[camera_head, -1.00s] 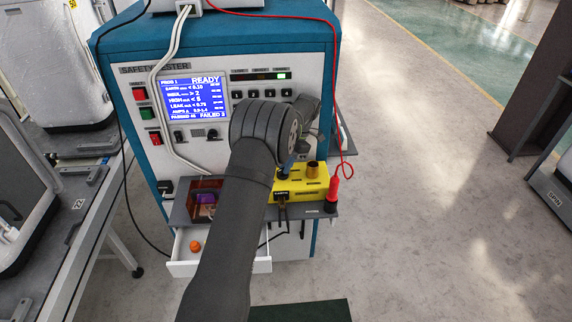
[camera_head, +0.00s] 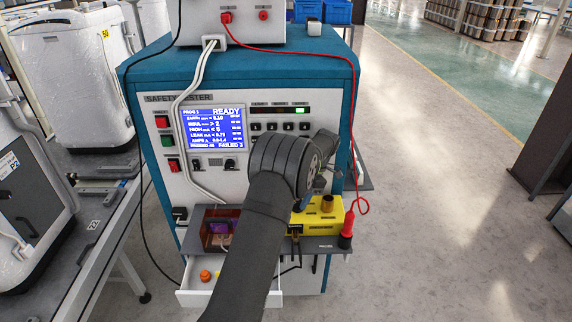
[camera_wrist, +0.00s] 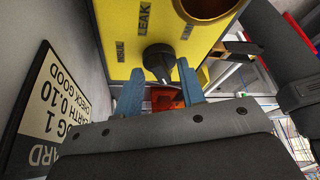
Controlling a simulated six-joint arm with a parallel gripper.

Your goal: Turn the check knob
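The yellow check box (camera_head: 325,226) sits on the tester's shelf, with a brass-coloured cylinder (camera_head: 327,204) on top. In the wrist view the box's yellow face (camera_wrist: 115,18) carries INSUL and LEAK labels and a third, partly hidden one. The dark check knob (camera_wrist: 158,58) is on this face, its pointer end between my fingertips. My gripper (camera_wrist: 158,80) is open, with one blue finger on each side of the knob's lower end. I cannot tell whether the fingers touch it. In the head view my arm hides the knob, and only a bit of blue finger shows.
The safety tester (camera_head: 160,97) shows READY on its blue screen (camera_head: 213,128). A red probe (camera_head: 347,226) with a red cable stands at the shelf's right. An open white drawer (camera_head: 195,299) is below, with an orange knob-like item (camera_head: 205,275). A card (camera_wrist: 35,120) is beside my gripper.

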